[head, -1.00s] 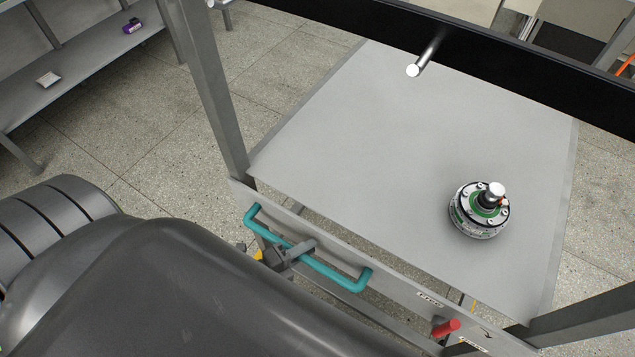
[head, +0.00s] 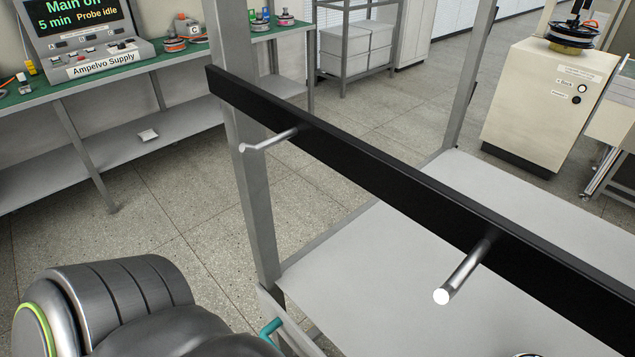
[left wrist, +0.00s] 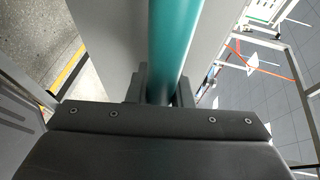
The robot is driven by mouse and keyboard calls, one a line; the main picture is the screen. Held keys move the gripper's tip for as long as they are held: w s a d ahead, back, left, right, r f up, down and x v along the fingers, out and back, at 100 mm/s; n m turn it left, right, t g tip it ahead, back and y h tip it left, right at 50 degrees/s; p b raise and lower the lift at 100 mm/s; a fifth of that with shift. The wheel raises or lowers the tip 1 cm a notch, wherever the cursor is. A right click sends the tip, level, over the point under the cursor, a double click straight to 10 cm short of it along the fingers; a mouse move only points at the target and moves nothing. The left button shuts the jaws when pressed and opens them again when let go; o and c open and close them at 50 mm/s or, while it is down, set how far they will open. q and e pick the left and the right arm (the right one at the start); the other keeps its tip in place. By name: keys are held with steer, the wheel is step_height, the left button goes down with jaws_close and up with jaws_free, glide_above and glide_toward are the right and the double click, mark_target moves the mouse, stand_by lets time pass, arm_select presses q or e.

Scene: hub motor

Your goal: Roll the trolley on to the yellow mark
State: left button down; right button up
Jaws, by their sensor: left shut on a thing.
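The trolley is a grey frame with a pale flat deck (head: 385,245) and a black crossbar (head: 375,172) carrying metal pegs, in the head view. Its teal push handle (head: 271,328) shows only as a small piece at the bottom edge. In the left wrist view the teal handle (left wrist: 175,45) runs between the fingers of my left gripper (left wrist: 163,88), which is shut on it. A yellow strip with a dark edge (left wrist: 68,72) lies on the floor there; I cannot tell if it is the mark. My right gripper is out of view.
A green-topped bench (head: 120,70) with a supply unit (head: 85,35) stands at the left. A cream cabinet (head: 545,105) stands beyond the trolley at the right. Speckled floor (head: 150,215) is clear between bench and trolley. A motor's top barely shows at the bottom edge.

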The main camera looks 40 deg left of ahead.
arm_select(q)
steer(key=c, duration=1.6)
jaws_free()
steer(key=shift+s+f, duration=0.1)
steer(key=shift+s, duration=0.15)
steer(key=shift+o, duration=0.2)
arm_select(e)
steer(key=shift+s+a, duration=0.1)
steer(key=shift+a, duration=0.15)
